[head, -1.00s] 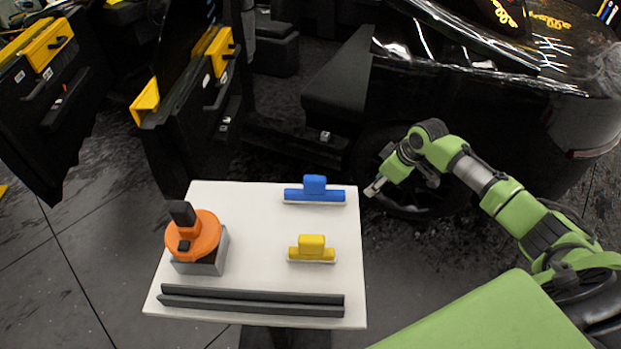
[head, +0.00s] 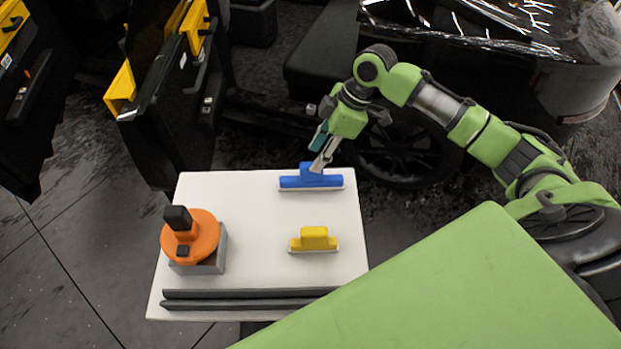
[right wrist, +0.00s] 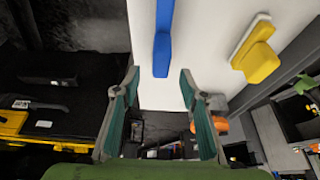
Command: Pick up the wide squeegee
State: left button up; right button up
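The wide blue squeegee (head: 295,182) lies at the far right of the white table, its handle toward the far edge. My right gripper (head: 318,164) is over that handle in the head view. In the right wrist view my right gripper (right wrist: 158,78) is open, fingers apart with teal inner pads. The blue squeegee (right wrist: 162,50) there reaches to just ahead of the gap between the fingertips. No grip on it shows, and I cannot tell whether a finger touches it. My left gripper is not in view.
On the white table (head: 250,230) are a smaller yellow squeegee (head: 314,240), an orange tool (head: 190,245) on a grey block and dark bars (head: 240,299) along the near edge. A black car (head: 480,50) stands behind. The table's middle is clear.

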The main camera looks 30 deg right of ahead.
aim_at(311, 164)
jog(key=shift+p+x, duration=0.7)
jog(key=shift+x, duration=0.15)
jog(key=shift+s+p+x, duration=0.2)
jog(key=shift+p+x, duration=0.15)
jog(key=shift+x, duration=0.85)
jog(key=shift+w+a+f, duration=0.1)
jog(key=shift+w+f, duration=0.05)
jog(key=shift+f, duration=0.35)
jog(key=shift+c, duration=0.7)
grip_shut()
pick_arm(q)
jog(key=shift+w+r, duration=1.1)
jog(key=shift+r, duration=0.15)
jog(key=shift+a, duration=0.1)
